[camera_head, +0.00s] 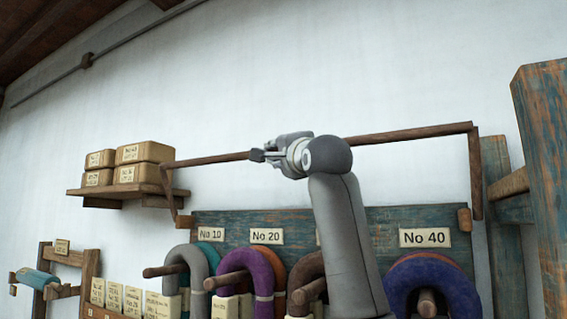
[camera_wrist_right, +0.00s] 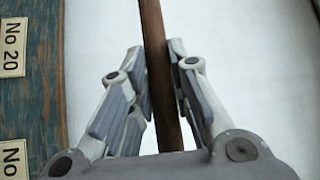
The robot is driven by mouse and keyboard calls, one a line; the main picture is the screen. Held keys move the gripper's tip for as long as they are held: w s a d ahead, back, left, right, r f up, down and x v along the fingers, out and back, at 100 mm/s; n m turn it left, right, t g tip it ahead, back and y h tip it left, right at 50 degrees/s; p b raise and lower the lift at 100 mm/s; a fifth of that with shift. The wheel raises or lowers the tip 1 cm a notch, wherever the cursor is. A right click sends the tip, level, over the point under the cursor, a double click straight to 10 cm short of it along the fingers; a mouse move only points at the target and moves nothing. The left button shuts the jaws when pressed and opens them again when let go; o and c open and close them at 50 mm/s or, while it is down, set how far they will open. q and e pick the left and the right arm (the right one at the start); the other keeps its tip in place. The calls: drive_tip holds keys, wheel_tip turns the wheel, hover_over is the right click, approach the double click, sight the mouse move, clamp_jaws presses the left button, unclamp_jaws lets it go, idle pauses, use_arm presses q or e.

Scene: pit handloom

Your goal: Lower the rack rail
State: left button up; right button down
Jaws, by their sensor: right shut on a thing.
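The rack rail (camera_head: 405,135) is a long brown wooden bar. It runs across the wall above the blue rack board (camera_head: 290,222), joined to a side arm at each end, and the right end looks slightly higher in the picture. My right gripper (camera_head: 257,155) is shut on the rail left of its middle. In the right wrist view the rail (camera_wrist_right: 155,40) passes between the fingers of my right gripper (camera_wrist_right: 158,70). My own right wrist and forearm hide part of the rail and the board. My left gripper is not in view.
Coloured yarn hanks hang on wooden pegs below, including a purple hank (camera_head: 262,270) and a blue hank (camera_head: 440,275). A shelf (camera_head: 100,192) with boxes (camera_head: 145,151) is near the rail's left end. A thick wooden post (camera_head: 545,150) stands at the right.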

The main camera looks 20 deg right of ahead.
drive_tip(key=shift+s+a+f, duration=0.1)
drive_tip(key=shift+a+f, duration=0.1)
idle(0.3)
drive_tip(key=c, duration=1.3)
unclamp_jaws()
drive_tip(key=shift+s, duration=0.1)
drive_tip(key=v, duration=1.1)
drive_tip(key=shift+s+d+f, duration=0.1)
drive_tip(key=shift+s+f, duration=0.2)
